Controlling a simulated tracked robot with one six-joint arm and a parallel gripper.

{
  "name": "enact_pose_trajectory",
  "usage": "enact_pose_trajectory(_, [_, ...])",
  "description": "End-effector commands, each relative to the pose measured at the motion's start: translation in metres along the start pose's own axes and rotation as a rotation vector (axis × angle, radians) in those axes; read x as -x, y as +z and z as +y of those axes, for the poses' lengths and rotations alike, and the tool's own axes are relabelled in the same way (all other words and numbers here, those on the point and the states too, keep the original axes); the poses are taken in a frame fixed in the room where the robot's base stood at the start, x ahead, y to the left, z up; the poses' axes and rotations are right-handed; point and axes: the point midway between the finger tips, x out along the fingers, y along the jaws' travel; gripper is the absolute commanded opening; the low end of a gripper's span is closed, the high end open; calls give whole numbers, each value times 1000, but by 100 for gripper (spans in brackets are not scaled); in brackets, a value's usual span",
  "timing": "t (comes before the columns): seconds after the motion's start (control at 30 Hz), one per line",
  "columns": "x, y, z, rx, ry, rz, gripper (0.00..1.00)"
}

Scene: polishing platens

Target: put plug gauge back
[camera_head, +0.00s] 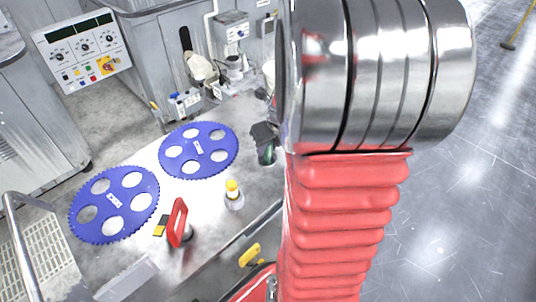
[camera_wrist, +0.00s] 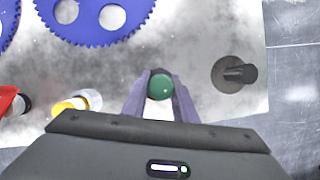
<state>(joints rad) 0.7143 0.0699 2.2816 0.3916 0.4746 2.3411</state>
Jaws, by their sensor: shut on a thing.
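My gripper (camera_wrist: 160,90) is shut on the plug gauge (camera_wrist: 160,87), whose round green end shows between the two fingers in the wrist view. In the head view my gripper (camera_head: 264,137) is partly hidden behind my arm, and the green of the gauge (camera_head: 267,154) shows just below it, over the table's right part. The gauge's lower end is hidden, so I cannot tell whether it touches the table. A dark round base with a black knob (camera_wrist: 234,73) stands to the right of my gripper in the wrist view.
Two blue toothed discs (camera_head: 199,150) (camera_head: 114,204) lie on the metal table (camera_head: 150,262). A yellow-topped piece (camera_head: 233,193) and a red-handled piece (camera_head: 178,222) stand near its front edge. Machines and a control panel (camera_head: 80,50) stand behind. Free tabletop lies around my gripper.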

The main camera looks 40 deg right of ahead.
Motion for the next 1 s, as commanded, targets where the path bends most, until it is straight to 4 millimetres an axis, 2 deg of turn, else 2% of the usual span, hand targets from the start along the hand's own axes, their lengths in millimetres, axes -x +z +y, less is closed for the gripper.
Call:
enact_pose_trajectory(0.23, [-2, 0, 0, 0, -1, -1, 0])
enact_pose_trajectory(0.6, [-34, -13, 0, 0, 0, 0, 0])
enact_pose_trajectory(0.97, [-35, -14, 0, 2, -1, -1, 0])
enact_pose_trajectory(1.0, [-36, -15, 1, 2, 0, 1, 26])
